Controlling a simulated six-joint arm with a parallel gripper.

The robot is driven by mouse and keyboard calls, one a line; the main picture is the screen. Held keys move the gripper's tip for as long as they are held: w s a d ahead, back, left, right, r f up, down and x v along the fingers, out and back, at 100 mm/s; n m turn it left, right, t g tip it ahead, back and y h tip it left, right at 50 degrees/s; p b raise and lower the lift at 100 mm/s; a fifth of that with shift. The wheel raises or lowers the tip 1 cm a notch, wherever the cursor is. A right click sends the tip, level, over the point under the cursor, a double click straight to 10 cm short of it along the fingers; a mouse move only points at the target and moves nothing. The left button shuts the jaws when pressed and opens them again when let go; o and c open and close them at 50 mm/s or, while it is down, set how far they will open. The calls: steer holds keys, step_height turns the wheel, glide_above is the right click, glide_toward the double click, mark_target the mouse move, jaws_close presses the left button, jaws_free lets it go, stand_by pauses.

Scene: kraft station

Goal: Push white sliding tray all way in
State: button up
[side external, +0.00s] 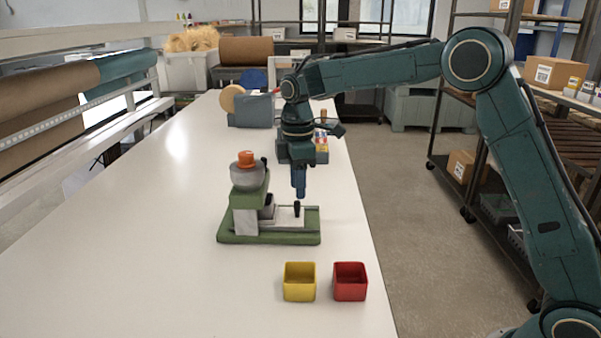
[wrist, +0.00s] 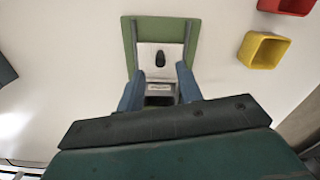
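The white sliding tray (side external: 286,217) lies on the green base (side external: 268,238) of a small machine, sticking out to the right from under its green head (side external: 250,197). A black upright knob (side external: 297,208) stands on the tray. In the wrist view, the tray (wrist: 146,52) shows between green base edges, with the knob (wrist: 160,59) near its middle. My gripper (side external: 299,194) points down just above the knob. In the wrist view, its blue fingers (wrist: 159,72) are spread apart with nothing between them. Whether a finger touches the knob cannot be told. The tray's inner end is partly hidden.
A yellow bin (side external: 299,282) and a red bin (side external: 350,282) stand at the front right of the machine. An orange-topped hopper (side external: 246,168) rises on the machine's left. The white table (side external: 130,250) is clear to the left.

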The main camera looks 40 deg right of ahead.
mark_target(298, 203)
steer(key=shift+f, duration=2.9)
jaws_close()
